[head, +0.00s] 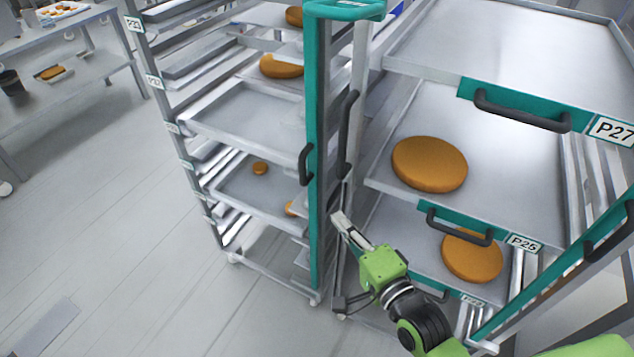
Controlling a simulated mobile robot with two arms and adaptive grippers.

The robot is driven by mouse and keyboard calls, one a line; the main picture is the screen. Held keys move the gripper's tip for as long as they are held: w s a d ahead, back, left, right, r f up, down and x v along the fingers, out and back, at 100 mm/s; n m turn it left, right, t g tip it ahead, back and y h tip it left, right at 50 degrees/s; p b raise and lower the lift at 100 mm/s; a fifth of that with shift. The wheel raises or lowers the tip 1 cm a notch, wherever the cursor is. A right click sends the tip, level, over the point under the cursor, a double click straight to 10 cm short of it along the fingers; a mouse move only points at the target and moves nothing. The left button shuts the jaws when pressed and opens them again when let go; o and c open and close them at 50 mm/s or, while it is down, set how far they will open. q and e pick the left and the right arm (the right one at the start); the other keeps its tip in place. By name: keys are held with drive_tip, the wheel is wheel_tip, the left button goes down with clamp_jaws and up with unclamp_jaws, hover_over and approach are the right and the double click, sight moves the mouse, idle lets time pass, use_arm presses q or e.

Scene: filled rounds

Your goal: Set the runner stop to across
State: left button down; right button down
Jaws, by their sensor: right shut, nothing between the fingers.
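My right gripper (340,220) reaches up and left from the bottom of the head view. Its fingers are shut with nothing between them. The fingertips are at the front left edge of the right-hand rack, close to the teal upright (319,200) of the left-hand rack; I cannot tell whether they touch anything. I cannot clearly pick out the runner stop or its setting; the area by the fingertips is small and partly covered by the gripper. My left gripper is not in view.
The right-hand rack holds trays with brown rounds (429,164) and teal handled fronts, one labelled P27 (611,131). The left-hand rack holds several trays (240,112), some with rounds. Dark handles (348,120) stick out between the racks. Floor (110,235) at left is mostly clear.

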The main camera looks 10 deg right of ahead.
drive_tip(key=shift+m+t+y, duration=0.3)
drive_tip(key=shift+m+t, duration=0.2)
drive_tip(key=r, duration=0.4)
drive_tip(key=shift+s+a+r, duration=0.25)
drive_tip(key=shift+r, duration=0.05)
drive_tip(key=p, duration=0.2)
hover_over(316, 179)
drive_tip(key=s, duration=0.6)
drive_tip(key=shift+w+a+f, duration=0.1)
drive_tip(key=shift+w+a, duration=0.1)
drive_tip(key=shift+a, duration=0.2)
drive_tip(key=w+a, duration=0.5)
drive_tip(key=a, duration=0.2)
drive_tip(key=shift+w, duration=0.3)
drive_tip(key=shift+a, duration=0.1)
